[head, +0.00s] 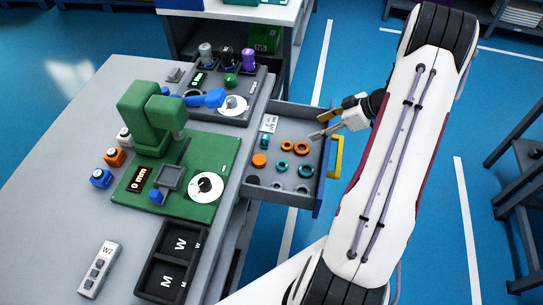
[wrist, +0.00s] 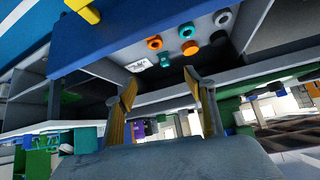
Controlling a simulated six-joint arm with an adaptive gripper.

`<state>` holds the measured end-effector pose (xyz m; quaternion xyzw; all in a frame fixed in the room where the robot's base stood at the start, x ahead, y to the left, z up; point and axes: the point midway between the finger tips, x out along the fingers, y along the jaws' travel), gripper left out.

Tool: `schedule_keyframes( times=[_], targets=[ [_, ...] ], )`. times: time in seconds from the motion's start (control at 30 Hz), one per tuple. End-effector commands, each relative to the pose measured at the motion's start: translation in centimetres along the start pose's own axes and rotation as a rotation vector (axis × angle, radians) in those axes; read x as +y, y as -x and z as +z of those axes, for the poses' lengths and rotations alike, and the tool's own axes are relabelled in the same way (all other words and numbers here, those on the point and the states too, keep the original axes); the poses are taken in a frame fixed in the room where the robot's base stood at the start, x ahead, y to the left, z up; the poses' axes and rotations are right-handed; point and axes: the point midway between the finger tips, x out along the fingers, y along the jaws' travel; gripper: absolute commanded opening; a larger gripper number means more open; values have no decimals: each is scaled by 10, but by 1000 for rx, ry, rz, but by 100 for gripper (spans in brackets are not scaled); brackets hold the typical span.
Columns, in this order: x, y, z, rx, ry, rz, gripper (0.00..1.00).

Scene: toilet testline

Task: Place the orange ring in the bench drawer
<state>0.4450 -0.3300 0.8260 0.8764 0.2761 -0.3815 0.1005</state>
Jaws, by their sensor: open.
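An orange ring (head: 302,147) lies inside the open bench drawer (head: 318,190), beside several teal rings (head: 282,165). A rounder orange piece (head: 259,160) lies further left in the same drawer; I cannot tell whether it has a hole. In the wrist view, two orange pieces, one at left (wrist: 154,42) and one at right (wrist: 190,47), show in the drawer beyond the fingers. My gripper (head: 313,133) is over the drawer's right back part, near the orange ring. Its two fingers (wrist: 163,78) are apart with nothing between them.
The drawer has a yellow handle (head: 336,157) on its right side. A green test stand (head: 190,180) and a grey dial unit (head: 240,95) stand on the bench (head: 60,200) to the left. A black tray (head: 172,262) sits at the bench's front. Blue floor lies right of the drawer.

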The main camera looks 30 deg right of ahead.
Motion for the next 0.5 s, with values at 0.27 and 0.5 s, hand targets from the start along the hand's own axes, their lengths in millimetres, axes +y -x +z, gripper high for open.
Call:
schedule_keyframes(
  times=[0.27,0.5],
  targets=[
    [-36,13,-65,-66,-35,-53,54],
    [-75,26,-115,-137,-76,-82,54]
  ],
)
